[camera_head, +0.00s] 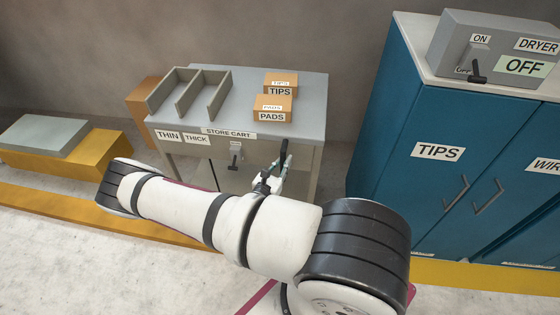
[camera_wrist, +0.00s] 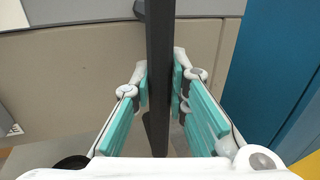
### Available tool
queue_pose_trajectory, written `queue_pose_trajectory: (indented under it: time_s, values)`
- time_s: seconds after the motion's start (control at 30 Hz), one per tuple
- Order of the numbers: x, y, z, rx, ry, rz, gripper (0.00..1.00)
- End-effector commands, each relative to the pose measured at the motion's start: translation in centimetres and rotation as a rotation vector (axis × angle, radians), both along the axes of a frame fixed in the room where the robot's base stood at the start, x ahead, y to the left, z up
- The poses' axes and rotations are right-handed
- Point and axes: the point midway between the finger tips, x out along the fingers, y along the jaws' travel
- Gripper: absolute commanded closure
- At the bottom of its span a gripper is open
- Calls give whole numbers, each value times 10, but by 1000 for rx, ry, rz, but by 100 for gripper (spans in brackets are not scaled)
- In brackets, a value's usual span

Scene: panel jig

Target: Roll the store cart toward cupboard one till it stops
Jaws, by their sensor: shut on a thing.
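The store cart (camera_head: 310,92) is a grey-topped cart with the label STORE CART on its front edge. It stands against the back wall, left of a blue cupboard (camera_head: 395,125) with a TIPS door label. Which cupboard is number one I cannot read. My gripper (camera_head: 277,170) is at the cart's front right. In the wrist view my gripper (camera_wrist: 160,88) is shut on a dark upright handle (camera_wrist: 160,35), with a turquoise pad on each side of it. The handle (camera_head: 284,150) also shows in the head view, by the cart's front.
On the cart are a grey divided rack (camera_head: 188,92) and boxes marked TIPS (camera_head: 280,84) and PADS (camera_head: 272,108). A small lever (camera_head: 235,153) hangs on the cart's front. A dryer switch box (camera_head: 495,50) sits on the cupboard. A floor gap separates cart and cupboard.

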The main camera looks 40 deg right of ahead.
Motion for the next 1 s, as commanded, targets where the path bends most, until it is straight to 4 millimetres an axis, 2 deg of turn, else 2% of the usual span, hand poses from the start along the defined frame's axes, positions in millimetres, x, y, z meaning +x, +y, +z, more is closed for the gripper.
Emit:
queue_pose_trajectory:
  time_s: [0.03,0.27,0.3,0.4,0.77,0.87,1.0]
  values:
    - [-6,-2,-2,3,6,-12,100]
    - [-8,-3,-3,3,8,-16,100]
    - [-9,-3,-3,4,9,-17,83]
    - [-8,-3,-3,4,9,-17,64]
    - [-5,3,-1,2,4,-8,64]
    - [-8,13,-1,2,4,-7,64]
    - [-16,38,-1,3,4,-7,64]
